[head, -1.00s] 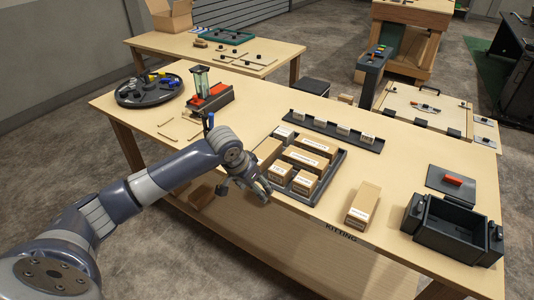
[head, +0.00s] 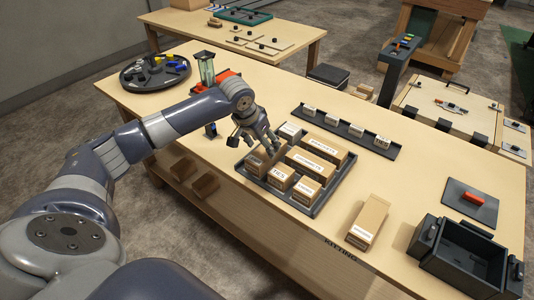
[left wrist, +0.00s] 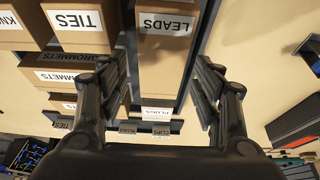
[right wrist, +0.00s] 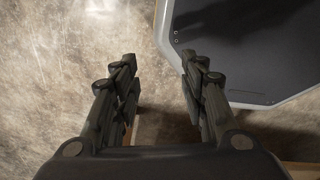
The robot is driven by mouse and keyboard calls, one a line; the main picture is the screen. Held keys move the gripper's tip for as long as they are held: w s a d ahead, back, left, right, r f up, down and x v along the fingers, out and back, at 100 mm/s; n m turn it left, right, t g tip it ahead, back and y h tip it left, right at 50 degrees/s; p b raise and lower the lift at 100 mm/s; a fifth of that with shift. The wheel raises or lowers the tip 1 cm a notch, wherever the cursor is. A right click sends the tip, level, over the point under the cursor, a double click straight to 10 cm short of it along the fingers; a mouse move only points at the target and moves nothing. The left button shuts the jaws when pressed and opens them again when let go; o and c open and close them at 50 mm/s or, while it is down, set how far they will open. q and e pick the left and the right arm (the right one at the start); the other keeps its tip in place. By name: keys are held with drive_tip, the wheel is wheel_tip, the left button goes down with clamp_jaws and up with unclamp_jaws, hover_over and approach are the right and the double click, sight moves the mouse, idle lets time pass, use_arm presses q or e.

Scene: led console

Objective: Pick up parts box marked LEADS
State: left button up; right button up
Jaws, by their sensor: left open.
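The parts box marked LEADS (left wrist: 165,42) is a brown carton with a white label. It shows in the left wrist view between the two fingers of my left gripper (left wrist: 160,95), which is open. In the head view the LEADS box (head: 255,166) lies at the left side of a dark tray (head: 318,207), partly hidden by the gripper. My left gripper (head: 262,147) is right over the box there; whether it touches cannot be told. My right gripper (right wrist: 155,85) is open and empty, over the floor in the right wrist view.
The TIES box (head: 280,178) and other cartons sit close beside LEADS in the tray. A dark rack (head: 347,130) with small boxes stands behind. A lone carton (head: 369,222) and a black bin (head: 462,250) stand to the right. Bare tabletop lies between.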

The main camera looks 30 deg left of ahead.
use_arm(q)
drive_tip(key=shift+w+f, duration=0.15)
drive_tip(key=shift+f, duration=0.1)
drive_tip(key=shift+w+f, duration=0.15)
drive_tip(key=shift+f, duration=0.15)
drive_tip(key=p+x, duration=0.1)
drive_tip(key=x, duration=0.2)
drive_tip(key=shift+w+a+f, duration=0.1)
drive_tip(key=shift+f, duration=0.1)
drive_tip(key=shift+w+f, duration=0.2)
drive_tip(key=shift+f, duration=0.35)
use_arm(e)
drive_tip(key=shift+w+d+r, duration=0.35)
drive_tip(key=shift+w+r, duration=0.35)
drive_tip(key=shift+w, duration=0.05)
use_arm(q)
drive_tip(key=c, duration=0.7)
drive_tip(key=shift+c, duration=0.9)
use_arm(e)
drive_tip(key=shift+s+a, duration=0.3)
drive_tip(key=shift+s, duration=0.25)
